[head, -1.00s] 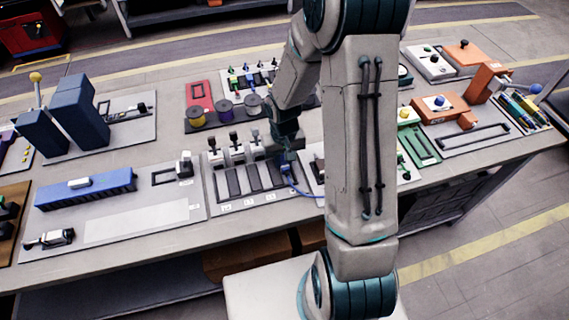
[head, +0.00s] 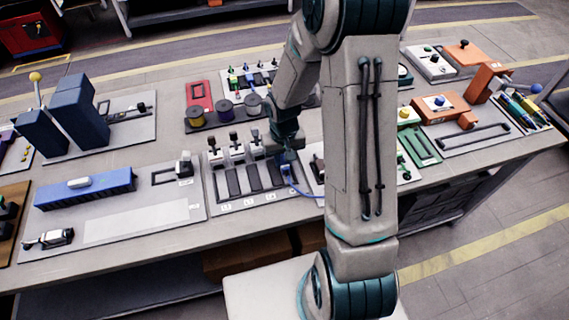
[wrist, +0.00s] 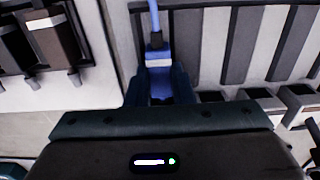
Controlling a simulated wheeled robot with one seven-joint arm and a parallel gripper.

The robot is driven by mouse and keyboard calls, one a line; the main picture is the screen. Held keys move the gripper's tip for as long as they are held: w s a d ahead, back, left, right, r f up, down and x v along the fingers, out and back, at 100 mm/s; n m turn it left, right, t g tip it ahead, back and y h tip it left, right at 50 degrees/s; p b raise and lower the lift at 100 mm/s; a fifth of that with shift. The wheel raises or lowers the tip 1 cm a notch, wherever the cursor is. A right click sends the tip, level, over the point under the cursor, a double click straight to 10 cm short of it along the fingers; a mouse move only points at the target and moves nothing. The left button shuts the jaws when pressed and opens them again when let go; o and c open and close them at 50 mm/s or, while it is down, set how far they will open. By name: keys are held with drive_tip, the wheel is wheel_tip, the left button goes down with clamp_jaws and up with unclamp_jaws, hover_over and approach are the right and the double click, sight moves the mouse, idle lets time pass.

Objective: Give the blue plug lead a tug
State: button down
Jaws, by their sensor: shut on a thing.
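The blue plug (wrist: 158,58) sits between my gripper's fingers in the wrist view, at the end dark slot of a grey panel. Its blue lead (wrist: 154,15) runs away from it toward the top edge. My gripper (wrist: 160,90) is shut on the plug, one finger on each side. In the head view my gripper (head: 287,160) points down at the panel's right end. The plug (head: 286,170) shows just below it, and the lead (head: 305,194) curves off to the right behind my arm. The plug's lower end is hidden, so I cannot tell how deep it sits.
The slotted panel (head: 216,187) has several dark slots and a row of grey blocks with black tops (head: 235,150) behind them. Spools (head: 225,112) stand farther back. A blue ribbed block (head: 85,192) lies to the left. My arm hides part of the bench to the right.

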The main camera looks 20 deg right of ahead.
sight(283, 161)
drive_tip(key=c, duration=1.2)
unclamp_jaws()
drive_tip(key=shift+c, duration=0.2)
drive_tip(key=shift+r+p, duration=2.5)
drive_tip(key=shift+r, duration=1)
